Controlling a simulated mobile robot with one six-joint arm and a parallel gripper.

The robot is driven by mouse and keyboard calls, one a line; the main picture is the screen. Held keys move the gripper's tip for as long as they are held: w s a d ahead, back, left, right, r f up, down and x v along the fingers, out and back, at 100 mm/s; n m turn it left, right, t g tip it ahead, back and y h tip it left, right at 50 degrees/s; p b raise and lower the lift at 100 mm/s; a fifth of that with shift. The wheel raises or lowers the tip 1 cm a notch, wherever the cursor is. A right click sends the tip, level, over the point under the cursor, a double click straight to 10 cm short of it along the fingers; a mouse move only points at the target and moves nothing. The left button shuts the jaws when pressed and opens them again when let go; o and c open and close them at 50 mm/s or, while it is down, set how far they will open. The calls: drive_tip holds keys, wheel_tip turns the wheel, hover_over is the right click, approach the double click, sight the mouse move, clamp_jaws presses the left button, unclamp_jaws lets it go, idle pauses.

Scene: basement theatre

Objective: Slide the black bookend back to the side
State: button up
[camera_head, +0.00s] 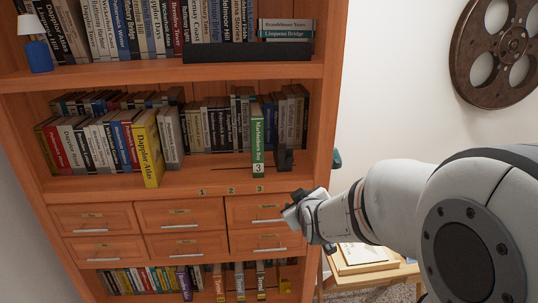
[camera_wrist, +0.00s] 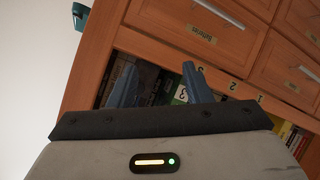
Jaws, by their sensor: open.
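The black bookend (camera_head: 284,158) stands upright on the middle shelf, just right of the green book (camera_head: 257,147) marked 3. The green book sticks out in front of the row and also shows between my fingers in the wrist view (camera_wrist: 180,94). I cannot make out the bookend in the wrist view. My gripper (camera_head: 293,207) is in front of the bookcase, below and slightly right of the bookend, near the drawers' height. In the wrist view my gripper (camera_wrist: 160,84) has its fingers apart with nothing held between them.
A yellow book (camera_head: 147,150) juts out at the left of the same shelf (camera_head: 206,178). The shelf front between it and the green book is bare, with small number labels on the edge. Drawers (camera_head: 184,215) lie below. A small wooden table (camera_head: 385,272) stands right of the bookcase.

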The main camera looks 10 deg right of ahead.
sight(289, 161)
drive_tip(key=w+r+n+t+p, duration=0.1)
drive_tip(key=w, duration=0.3)
drive_tip(key=w+r+n+t+p, duration=0.1)
drive_tip(key=w+t, duration=0.1)
drive_tip(key=w, duration=0.3)
drive_tip(key=w+r+n+t+p, duration=0.1)
drive_tip(key=w+r+t, duration=0.1)
drive_tip(key=w, duration=0.3)
drive_tip(key=shift+c, duration=0.3)
clamp_jaws()
drive_tip(key=shift+f, duration=0.1)
